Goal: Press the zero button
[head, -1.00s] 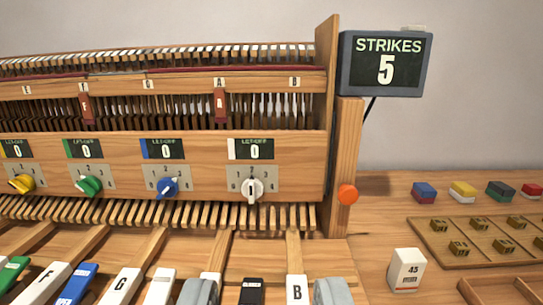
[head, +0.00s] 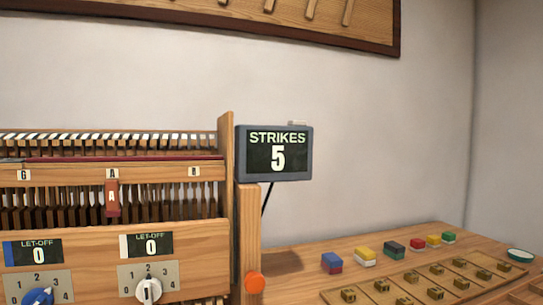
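A dark grey counter box (head: 275,153) reads STRIKES 5 and stands right of the piano-action model's end post. A small pale piece (head: 297,123), like a button, sits on the box's top edge, right of its middle; no marking on it is legible. A round orange knob (head: 254,282) is on the wooden post (head: 249,225) below the box. No label reading zero as a button shows. My gripper is outside the view.
Let-off dials, white (head: 149,291) and blue (head: 38,297), sit under displays reading 0. Several coloured blocks (head: 393,248), a wooden tray (head: 330,296) with brass pieces and a green-rimmed dish (head: 520,255) lie on the right bench. A wooden board (head: 380,47) hangs above.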

